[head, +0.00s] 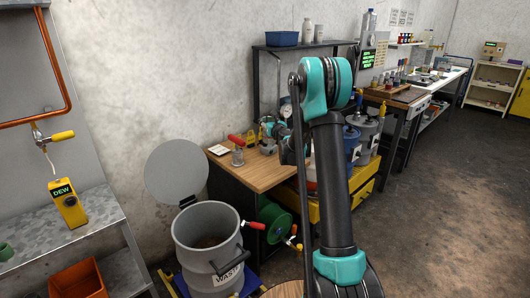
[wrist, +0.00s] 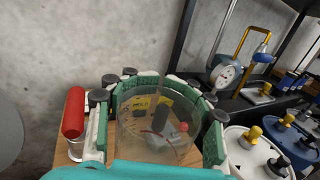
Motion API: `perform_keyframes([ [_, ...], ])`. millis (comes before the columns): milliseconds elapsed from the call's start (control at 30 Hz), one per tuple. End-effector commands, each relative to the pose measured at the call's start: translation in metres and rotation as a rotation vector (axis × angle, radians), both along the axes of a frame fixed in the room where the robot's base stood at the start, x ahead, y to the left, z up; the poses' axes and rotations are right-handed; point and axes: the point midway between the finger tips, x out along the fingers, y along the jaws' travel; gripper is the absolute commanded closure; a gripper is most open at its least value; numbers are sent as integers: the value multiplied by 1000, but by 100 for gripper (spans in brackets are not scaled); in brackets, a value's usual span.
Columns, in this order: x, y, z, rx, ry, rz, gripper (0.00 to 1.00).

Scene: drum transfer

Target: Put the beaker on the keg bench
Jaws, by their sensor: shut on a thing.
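A clear round beaker (wrist: 146,138) fills the middle of the wrist view. My gripper (wrist: 160,122) is shut on it, with its green-padded fingers on either side. Through the clear wall I see yellow, grey and red shapes behind. In the head view my gripper (head: 284,134) is over the wooden-topped bench (head: 252,179), partly hidden by my arm, and I cannot make out the beaker clearly there. The wood top also shows below it in the wrist view (wrist: 72,157). Whether the beaker touches the bench, I cannot tell.
A metal cup with a red-handled tool (head: 238,155) stands on the bench; the red handle (wrist: 73,112) is left of my gripper. A dial gauge device (wrist: 224,73) and lidded kegs (wrist: 258,152) stand to the right. An open waste drum (head: 208,242) stands before the bench.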

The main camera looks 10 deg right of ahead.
Motion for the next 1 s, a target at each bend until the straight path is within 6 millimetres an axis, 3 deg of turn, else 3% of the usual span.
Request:
perform_keyframes([
  [400,0,0,-100,0,0,0,80],
  [1000,0,0,-159,0,0,-1,80],
])
